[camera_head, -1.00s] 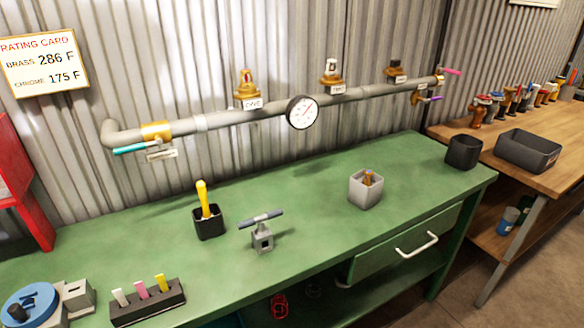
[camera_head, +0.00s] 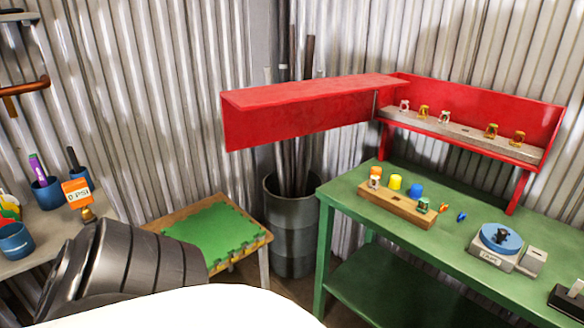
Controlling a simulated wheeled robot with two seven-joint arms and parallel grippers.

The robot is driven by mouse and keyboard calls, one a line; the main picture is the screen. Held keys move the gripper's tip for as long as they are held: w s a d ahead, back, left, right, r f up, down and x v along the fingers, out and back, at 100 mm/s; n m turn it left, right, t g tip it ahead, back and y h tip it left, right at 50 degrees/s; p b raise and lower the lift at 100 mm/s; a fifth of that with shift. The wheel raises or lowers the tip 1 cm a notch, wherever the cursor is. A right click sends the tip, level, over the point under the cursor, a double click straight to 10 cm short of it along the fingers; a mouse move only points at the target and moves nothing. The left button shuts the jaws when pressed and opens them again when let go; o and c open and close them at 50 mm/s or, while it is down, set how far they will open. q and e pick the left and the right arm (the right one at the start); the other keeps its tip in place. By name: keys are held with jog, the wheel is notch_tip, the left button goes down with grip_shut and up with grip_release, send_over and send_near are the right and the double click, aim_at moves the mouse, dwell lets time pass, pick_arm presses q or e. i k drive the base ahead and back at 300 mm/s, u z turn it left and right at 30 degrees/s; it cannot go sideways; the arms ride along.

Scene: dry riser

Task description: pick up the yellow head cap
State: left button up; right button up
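A small yellow cap (camera_head: 395,182) stands on a low wooden block (camera_head: 396,204) at the left end of the green workbench (camera_head: 450,247). An orange-and-white piece (camera_head: 376,173) is to its left on the block. A blue cap (camera_head: 416,190) and a green piece (camera_head: 423,205) are to its right. The yellow cap is not covered by anything. Neither of my grippers is in view. A dark ribbed part, probably my own arm, fills the lower left.
A red shelf (camera_head: 480,112) with several small fittings stands on the bench's back. Its red side panel (camera_head: 300,112) juts left. A blue round device (camera_head: 501,239) sits to the right. A grey barrel (camera_head: 291,232) with pipes and a green-topped low table (camera_head: 211,233) stand left.

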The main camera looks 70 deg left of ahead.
aim_at(395, 181)
jog(key=u, duration=0.6)
jog(key=i, duration=0.3)
jog(key=u, duration=0.1)
